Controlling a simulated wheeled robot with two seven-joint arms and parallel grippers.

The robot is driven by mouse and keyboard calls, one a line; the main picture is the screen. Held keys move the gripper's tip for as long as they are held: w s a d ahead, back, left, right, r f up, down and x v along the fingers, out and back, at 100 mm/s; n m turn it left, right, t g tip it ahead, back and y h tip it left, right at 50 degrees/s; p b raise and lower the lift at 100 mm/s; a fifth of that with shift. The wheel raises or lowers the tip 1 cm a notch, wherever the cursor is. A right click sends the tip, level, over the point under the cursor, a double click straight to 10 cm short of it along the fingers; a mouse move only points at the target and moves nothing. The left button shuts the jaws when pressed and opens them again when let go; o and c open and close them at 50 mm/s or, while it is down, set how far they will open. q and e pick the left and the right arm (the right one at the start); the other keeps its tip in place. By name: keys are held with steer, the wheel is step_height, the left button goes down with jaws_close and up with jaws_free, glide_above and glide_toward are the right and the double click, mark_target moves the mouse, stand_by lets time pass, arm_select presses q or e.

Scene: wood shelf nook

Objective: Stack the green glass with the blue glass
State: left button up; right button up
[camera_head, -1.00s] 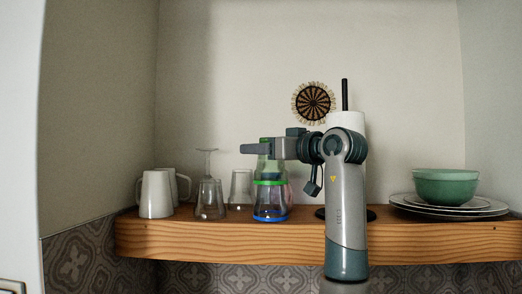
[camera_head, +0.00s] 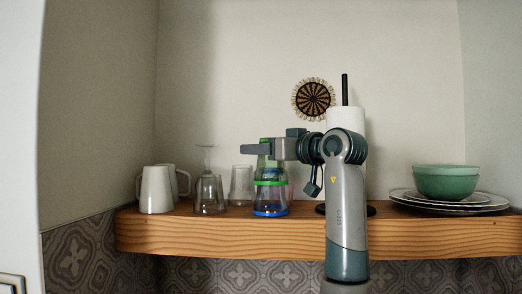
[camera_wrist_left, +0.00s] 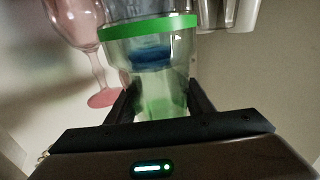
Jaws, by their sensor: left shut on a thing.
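The green glass (camera_head: 263,160), clear with a green rim and green base, is upside down, rim low. It also shows in the left wrist view (camera_wrist_left: 150,65). My left gripper (camera_head: 262,149) is shut on its narrow upper part. The blue glass (camera_head: 270,199) stands upside down on the shelf, its blue rim at the bottom. The green glass is over the blue glass's upper end, and the blue base (camera_wrist_left: 152,52) shows inside it in the left wrist view. Whether the two glasses touch is unclear. My right gripper is not in view.
Clear glasses (camera_head: 240,185) and white mugs (camera_head: 155,190) stand close on the left of the wooden shelf (camera_head: 180,236). A pink stemmed glass (camera_wrist_left: 80,25) is near the held glass. A paper roll (camera_head: 346,118) stands behind my arm. A green bowl (camera_head: 445,183) sits on plates at right.

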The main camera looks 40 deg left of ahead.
arm_select(q)
steer(key=o, duration=1.3)
steer(key=shift+d+f+b, duration=0.1)
steer(key=shift+d+b, duration=0.35)
steer(key=shift+d, duration=0.35)
steer(key=s+d+b, duration=0.1)
steer(key=d+b, duration=0.4)
steer(key=d, duration=1)
steer(key=shift+s+d+b, duration=0.3)
steer(key=shift+d, duration=0.1)
steer(key=shift+r, duration=0.25)
